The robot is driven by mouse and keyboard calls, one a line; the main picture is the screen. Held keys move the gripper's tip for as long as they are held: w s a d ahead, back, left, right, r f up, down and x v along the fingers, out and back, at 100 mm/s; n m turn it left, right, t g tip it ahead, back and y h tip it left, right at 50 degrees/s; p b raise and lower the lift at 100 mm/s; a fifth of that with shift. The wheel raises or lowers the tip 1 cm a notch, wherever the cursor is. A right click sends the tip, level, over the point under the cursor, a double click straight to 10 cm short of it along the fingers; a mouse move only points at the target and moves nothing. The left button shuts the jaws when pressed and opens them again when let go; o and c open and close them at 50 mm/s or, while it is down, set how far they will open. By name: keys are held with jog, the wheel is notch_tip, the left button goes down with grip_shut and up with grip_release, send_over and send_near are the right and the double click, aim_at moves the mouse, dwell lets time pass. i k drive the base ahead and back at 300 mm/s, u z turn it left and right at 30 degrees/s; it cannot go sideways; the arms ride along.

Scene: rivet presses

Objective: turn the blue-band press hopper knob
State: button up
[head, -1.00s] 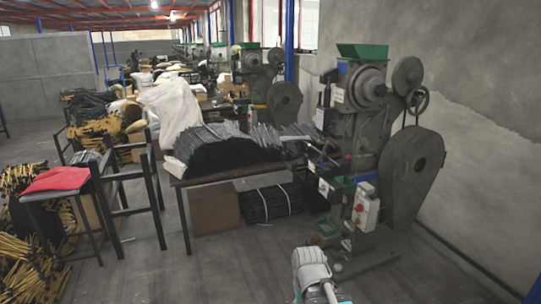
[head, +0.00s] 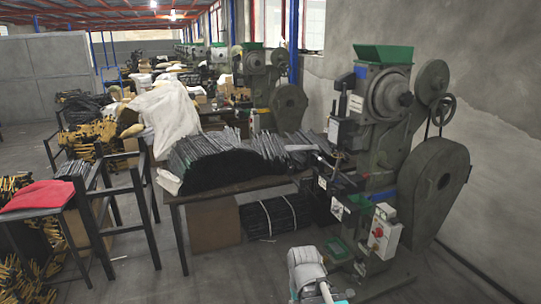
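The nearest rivet press (head: 390,160) stands at the right by the wall, a dark green-grey machine. A green hopper (head: 383,54) sits on its top, with a small blue part (head: 360,72) at the hopper's left. A white-grey section of my arm rises at the bottom centre, well below and left of the hopper. My gripper cannot be made out.
A table (head: 215,190) with stacked dark metal strips stands left of the press. A control box (head: 383,230) with a red button sticks out in front of the press. A stool (head: 45,196) with a red cloth is at the left. Bare floor lies in the foreground.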

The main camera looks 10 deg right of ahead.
aim_at(406, 100)
jog(key=i, duration=1.45)
jog(key=z, duration=2.25)
jog(key=k, duration=0.25)
jog(key=z, duration=0.1)
